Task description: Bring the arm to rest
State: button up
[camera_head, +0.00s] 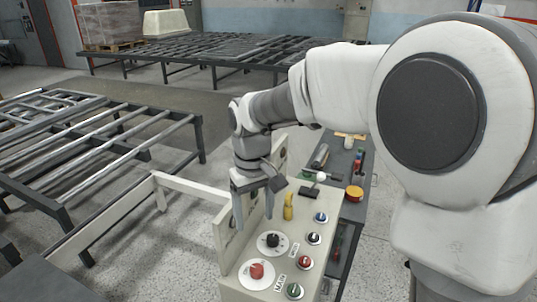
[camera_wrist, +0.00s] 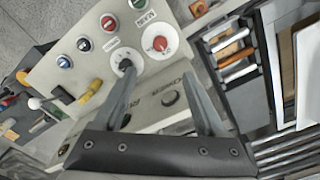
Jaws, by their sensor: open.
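My gripper (camera_head: 256,203) is open and empty, pointing down above the control panel (camera_head: 236,291). In the wrist view its two fingers (camera_wrist: 163,84) are spread apart, with the panel's face beyond them. The panel carries a red knob (camera_head: 257,270), a black knob (camera_head: 272,240), several smaller coloured buttons and a yellow handle (camera_head: 288,206). In the wrist view the left finger overlaps the area by the black knob (camera_wrist: 124,65); I cannot tell whether they touch. My arm reaches in from the right of the head view.
A dark tool bench (camera_head: 352,209) with hand tools stands right of the panel. Metal roller racks (camera_head: 100,140) stand at the left and back (camera_head: 230,50). A low white rail (camera_head: 110,215) lies left of the panel. Open floor (camera_head: 185,105) shows between the racks.

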jog(key=s+d+r+m+t, duration=0.3)
jog(key=s+d+r, duration=0.35)
jog(key=d, duration=0.45)
jog(key=s+d+r+m+t, duration=0.1)
jog(key=s+d+m+t, duration=0.1)
jog(key=s+d, duration=0.7)
jog(key=shift+s+m+t, duration=0.3)
jog(key=shift+s+m, duration=0.5)
jog(key=shift+s, duration=0.05)
jog(key=shift+r, duration=0.1)
jog(key=c, duration=0.3)
jog(key=shift+c, duration=0.4)
jog(key=shift+a, duration=0.1)
